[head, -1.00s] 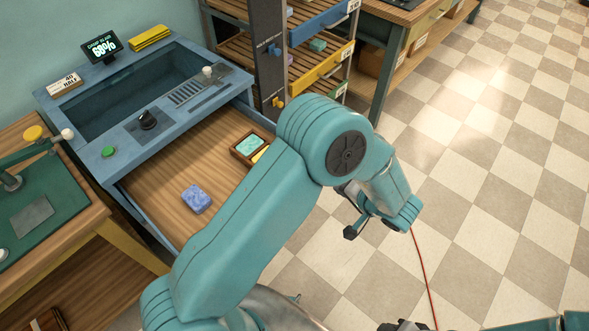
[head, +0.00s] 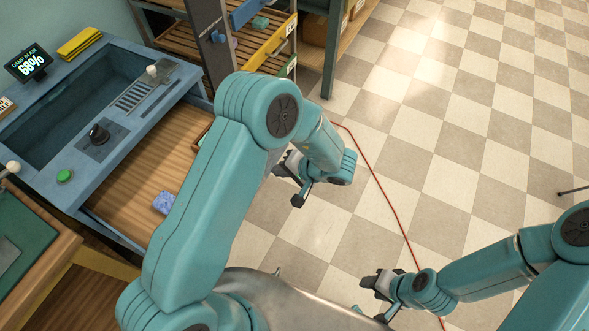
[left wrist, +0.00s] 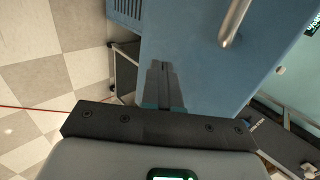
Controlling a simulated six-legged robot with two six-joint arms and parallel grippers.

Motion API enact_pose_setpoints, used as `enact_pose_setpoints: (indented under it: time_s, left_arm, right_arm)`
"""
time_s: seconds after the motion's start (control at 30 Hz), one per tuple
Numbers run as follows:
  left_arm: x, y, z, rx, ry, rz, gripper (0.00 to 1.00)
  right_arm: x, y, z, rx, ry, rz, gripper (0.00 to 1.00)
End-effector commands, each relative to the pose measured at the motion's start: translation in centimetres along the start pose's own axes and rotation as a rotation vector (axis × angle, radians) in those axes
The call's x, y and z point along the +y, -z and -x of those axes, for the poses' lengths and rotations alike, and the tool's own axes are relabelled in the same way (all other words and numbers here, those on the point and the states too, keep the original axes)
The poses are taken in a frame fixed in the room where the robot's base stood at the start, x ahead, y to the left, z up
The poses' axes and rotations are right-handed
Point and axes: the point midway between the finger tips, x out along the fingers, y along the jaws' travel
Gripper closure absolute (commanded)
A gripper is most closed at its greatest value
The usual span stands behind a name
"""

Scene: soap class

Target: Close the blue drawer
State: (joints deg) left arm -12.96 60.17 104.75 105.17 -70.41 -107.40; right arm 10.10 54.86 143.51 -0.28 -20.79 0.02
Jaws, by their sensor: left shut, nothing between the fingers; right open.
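The blue drawer (head: 150,172) is pulled out of the blue bench on the left, with its wooden floor showing. A blue soap bar (head: 162,203) lies in it, partly behind my left arm. That arm also hides the drawer's front in the head view. In the left wrist view a blue front panel (left wrist: 195,45) with a metal bar handle (left wrist: 233,22) is close ahead. My left gripper (head: 287,170) is shut and empty; its fingertips (left wrist: 162,68) overlap the panel, left of the handle. Contact cannot be told. My right gripper (head: 372,292) is open and empty over the floor.
A rack with blue and yellow drawers (head: 265,50) stands behind the bench. A green-topped wooden table (head: 40,225) is at the left. A red cable (head: 385,200) runs across the checkered floor, which is largely clear on the right.

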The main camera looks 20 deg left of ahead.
Motion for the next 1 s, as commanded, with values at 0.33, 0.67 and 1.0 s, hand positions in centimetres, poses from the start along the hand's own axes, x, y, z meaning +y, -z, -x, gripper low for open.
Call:
enact_pose_setpoints:
  time_s: [0.33,0.67,1.0]
  left_arm:
    - [-1.6,0.0,-1.7,0.0,-0.001,-0.002,1.0]
    - [-1.7,0.0,-1.8,0.0,-0.001,-0.001,1.0]
    - [-5.2,-0.1,-5.0,-0.006,0.0,0.002,1.0]
  right_arm:
    - [-0.1,0.0,0.3,0.0,0.0,0.0,0.57]
    - [-0.1,0.0,0.4,0.0,0.0,0.0,0.57]
    - [-0.8,0.0,2.1,0.0,0.0,0.0,0.57]
